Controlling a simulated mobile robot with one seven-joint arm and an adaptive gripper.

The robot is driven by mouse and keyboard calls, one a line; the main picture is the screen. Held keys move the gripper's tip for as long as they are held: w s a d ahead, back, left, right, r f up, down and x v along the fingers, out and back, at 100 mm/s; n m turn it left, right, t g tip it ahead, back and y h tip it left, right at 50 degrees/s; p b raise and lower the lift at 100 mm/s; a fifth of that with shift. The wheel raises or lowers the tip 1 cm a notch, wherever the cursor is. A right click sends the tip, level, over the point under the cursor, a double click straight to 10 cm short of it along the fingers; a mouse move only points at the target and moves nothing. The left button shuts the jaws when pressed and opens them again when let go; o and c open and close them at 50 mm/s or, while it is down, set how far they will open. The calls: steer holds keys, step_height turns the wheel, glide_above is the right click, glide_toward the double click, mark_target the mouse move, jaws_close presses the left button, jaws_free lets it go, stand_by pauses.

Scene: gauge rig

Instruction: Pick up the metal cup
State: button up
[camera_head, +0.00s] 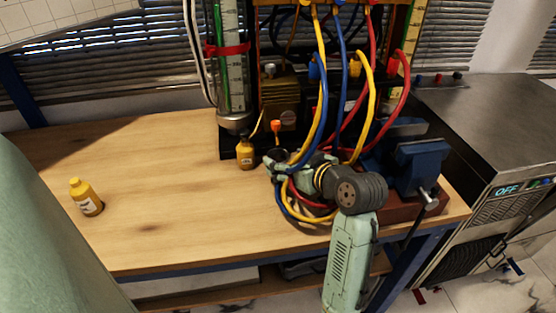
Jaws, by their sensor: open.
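My gripper (273,165) is over the right part of the wooden bench, open, with its fingers pointing left. A small dark rounded shape (278,155) shows right at the fingers. I cannot tell whether it is the metal cup or part of my gripper. No other metal cup can be made out; hoses and my arm hide part of this area.
A small amber bottle (246,154) stands just left of my gripper. A yellow bottle (86,197) stands at the far left. Coloured hoses (322,90) hang around my wrist. A blue vise (418,163) is at the right. The bench's middle (165,190) is clear.

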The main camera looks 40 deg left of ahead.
mark_target(273, 153)
steer(key=shift+x, duration=1.6)
steer(key=shift+c, duration=0.3)
steer(key=c, duration=1.3)
steer(key=shift+r+p, duration=0.2)
steer(key=shift+p, duration=0.15)
